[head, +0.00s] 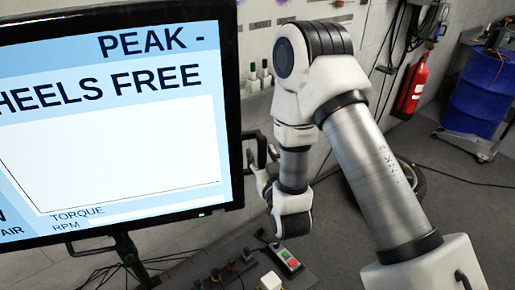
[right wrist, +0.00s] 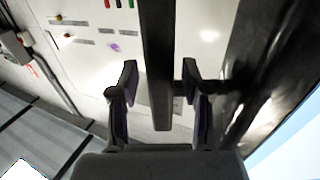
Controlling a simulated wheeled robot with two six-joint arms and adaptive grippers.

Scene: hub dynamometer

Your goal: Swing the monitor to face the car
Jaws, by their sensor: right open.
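The monitor (head: 120,150) fills the left of the head view, its lit screen reading "PEAK -" and "WHEELS FREE". A dark handle (head: 257,137) stands out from its right edge. My right gripper (head: 262,172) is at that handle. In the right wrist view my right gripper (right wrist: 158,82) is open, with a dark upright bar (right wrist: 158,50) running between its fingers. Gaps show on both sides of the bar. The monitor's bright screen edge (right wrist: 290,145) shows at lower right there. The car and my left gripper are not in view.
A light wall panel with bottles (head: 260,75) is behind my right arm. A control box with green and red buttons (head: 287,260) is below it. A fire extinguisher (head: 411,88), a blue drum (head: 480,92) and a tyre (head: 405,185) are to the right.

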